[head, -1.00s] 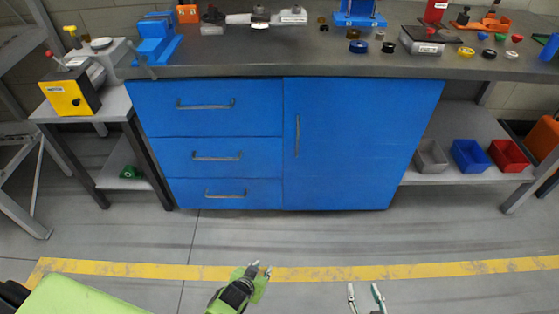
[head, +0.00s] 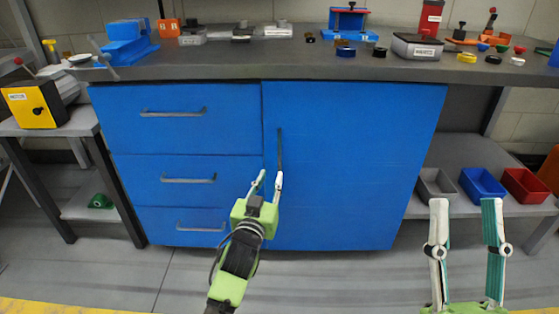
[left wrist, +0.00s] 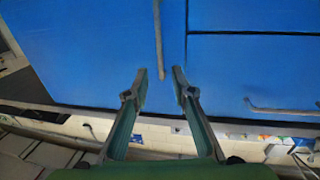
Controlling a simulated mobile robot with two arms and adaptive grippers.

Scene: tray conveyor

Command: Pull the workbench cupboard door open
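The blue cupboard door (head: 350,170) is shut, flush with the workbench front. Its upright bar handle (head: 280,148) is near the door's left edge. My left gripper (head: 268,180) is open at the lower end of the handle. In the left wrist view, the handle (left wrist: 158,35) ends between the fingertips of the left gripper (left wrist: 159,72), with a gap on both sides; I cannot tell how deep it sits. My right gripper (head: 466,205) is open and empty, in front of the bench at the lower right.
Blue drawers (head: 183,128) with bar handles are left of the door. Grey, blue (head: 482,185) and red bins stand on a shelf to the right. The worktop (head: 300,66) carries tools and small parts. The floor before the door is clear.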

